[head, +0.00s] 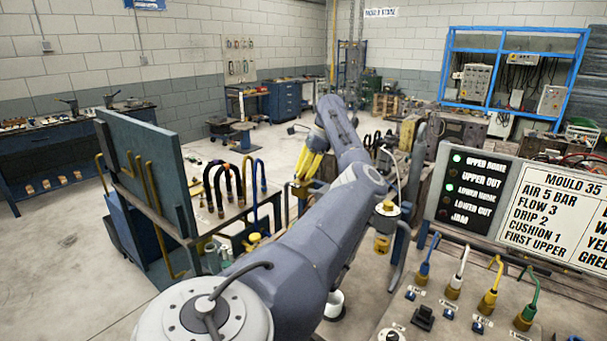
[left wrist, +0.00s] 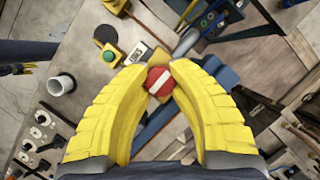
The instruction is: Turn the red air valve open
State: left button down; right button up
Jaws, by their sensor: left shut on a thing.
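The red air valve (left wrist: 160,82) shows in the left wrist view as a round red knob with a white bar across its face. In the head view my left gripper (head: 303,178) points down beyond my arm, near the rack of hoses. I cannot make out the valve there. My right gripper is in neither view.
In the left wrist view a yellow box with a green button (left wrist: 109,56) and a white cup (left wrist: 62,84) are near the valve. In the head view a signboard (head: 550,210) and a control panel with coloured hoses (head: 450,305) stand right, and a blue-green board (head: 145,170) stands left.

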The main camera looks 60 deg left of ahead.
pick_arm(q)
jog(key=shift+s+a, duration=0.1)
jog(key=shift+s, duration=0.15)
jog(key=c, duration=1.3)
grip_release()
jog(key=shift+s, duration=0.15)
jog(key=shift+o, duration=1.2)
jog(key=shift+w, duration=0.2)
jog(key=shift+w+r, duration=0.25)
jog(key=shift+r, duration=0.1)
jog(key=v, duration=1.1)
jog(key=shift+s+r, duration=0.1)
